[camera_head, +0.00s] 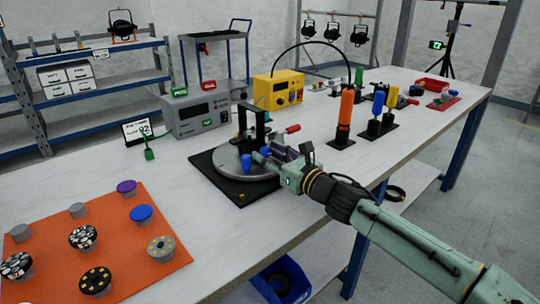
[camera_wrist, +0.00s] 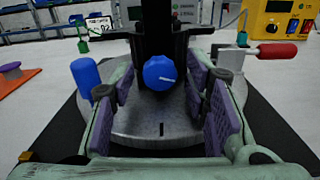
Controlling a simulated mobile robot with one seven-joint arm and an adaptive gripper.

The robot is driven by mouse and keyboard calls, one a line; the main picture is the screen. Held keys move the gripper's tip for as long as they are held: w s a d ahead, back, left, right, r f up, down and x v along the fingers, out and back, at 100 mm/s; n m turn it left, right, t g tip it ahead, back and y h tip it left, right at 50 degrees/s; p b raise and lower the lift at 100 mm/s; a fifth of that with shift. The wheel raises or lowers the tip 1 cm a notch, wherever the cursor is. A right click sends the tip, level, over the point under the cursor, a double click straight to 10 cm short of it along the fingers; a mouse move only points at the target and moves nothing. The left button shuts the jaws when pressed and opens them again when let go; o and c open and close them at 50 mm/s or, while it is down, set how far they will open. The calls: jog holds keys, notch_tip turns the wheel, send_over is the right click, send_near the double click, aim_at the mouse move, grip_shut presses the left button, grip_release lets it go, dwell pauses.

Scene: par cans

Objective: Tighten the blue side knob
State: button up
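A black upright fixture (camera_wrist: 156,20) stands on a round grey plate (camera_head: 245,177), itself on a black mat. In the wrist view a faceted blue knob (camera_wrist: 161,73) sits on the fixture's near face, straight ahead. A second blue piece, a rounded upright one (camera_wrist: 86,76), stands left of my left finger; a blue piece also shows in the head view (camera_head: 246,161). My gripper (camera_wrist: 165,92) is open, its purple-padded fingers to either side of the faceted knob with clear gaps. I cannot tell whether the fingertips reach past the knob's front. My gripper hides part of the fixture in the head view (camera_head: 264,157).
A red-handled lever (camera_wrist: 277,51) sticks out right of the fixture. A grey power unit (camera_head: 196,110) and a yellow box (camera_head: 279,90) stand behind. An orange mat (camera_head: 118,243) with several knobs lies at the left. An orange cylinder (camera_head: 345,115) stands to the right.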

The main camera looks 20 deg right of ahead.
jog(key=shift+s, duration=0.1)
jog(key=v, duration=1.1)
jog(key=shift+s+d, duration=0.15)
jog(key=shift+s, duration=0.25)
jog(key=shift+w, duration=0.1)
